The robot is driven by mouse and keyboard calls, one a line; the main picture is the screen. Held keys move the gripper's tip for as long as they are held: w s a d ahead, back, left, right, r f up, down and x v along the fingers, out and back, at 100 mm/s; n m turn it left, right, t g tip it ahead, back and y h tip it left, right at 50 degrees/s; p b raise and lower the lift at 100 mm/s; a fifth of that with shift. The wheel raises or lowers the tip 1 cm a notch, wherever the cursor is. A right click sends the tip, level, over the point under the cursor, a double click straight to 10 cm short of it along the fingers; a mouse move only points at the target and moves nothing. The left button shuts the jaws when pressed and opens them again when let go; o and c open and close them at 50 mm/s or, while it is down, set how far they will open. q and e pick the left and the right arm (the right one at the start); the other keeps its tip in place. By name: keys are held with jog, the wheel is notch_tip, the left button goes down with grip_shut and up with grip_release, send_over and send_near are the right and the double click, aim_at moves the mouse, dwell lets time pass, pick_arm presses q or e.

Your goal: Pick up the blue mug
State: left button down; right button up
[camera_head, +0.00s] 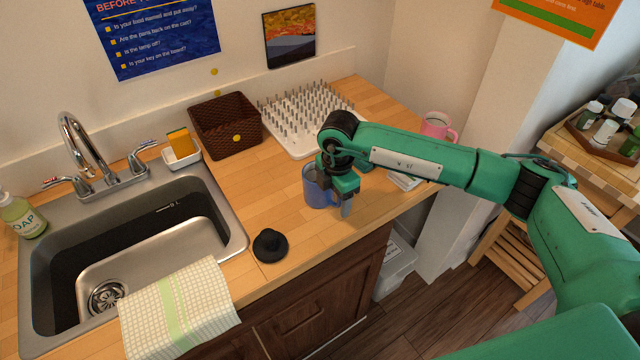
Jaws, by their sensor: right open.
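The blue mug (313,190) stands upright on the wooden counter, right of the sink. My right gripper (343,205) reaches in from the right and is at the mug's right side, its jaws pointing down and open. The gripper covers the mug's right part and some of its rim, so I cannot tell whether a finger touches it or where the handle is. My left gripper is not in view.
A black stopper (270,245) lies on the counter in front of the mug. Behind are a white peg rack (300,148) and a brown basket (226,143). A pink mug (437,127) stands at the far right. The sink (236,238) is left.

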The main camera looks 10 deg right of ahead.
jog(key=shift+c, duration=0.4)
jog(key=c, duration=1.3)
jog(key=shift+o, duration=0.2)
jog(key=shift+r, duration=0.2)
notch_tip(320, 180, up, 20)
jog(key=b, duration=0.4)
jog(key=shift+f, duration=0.25)
jog(key=shift+r, duration=0.1)
jog(key=o, duration=0.6)
jog(key=shift+c, duration=0.2)
grip_shut()
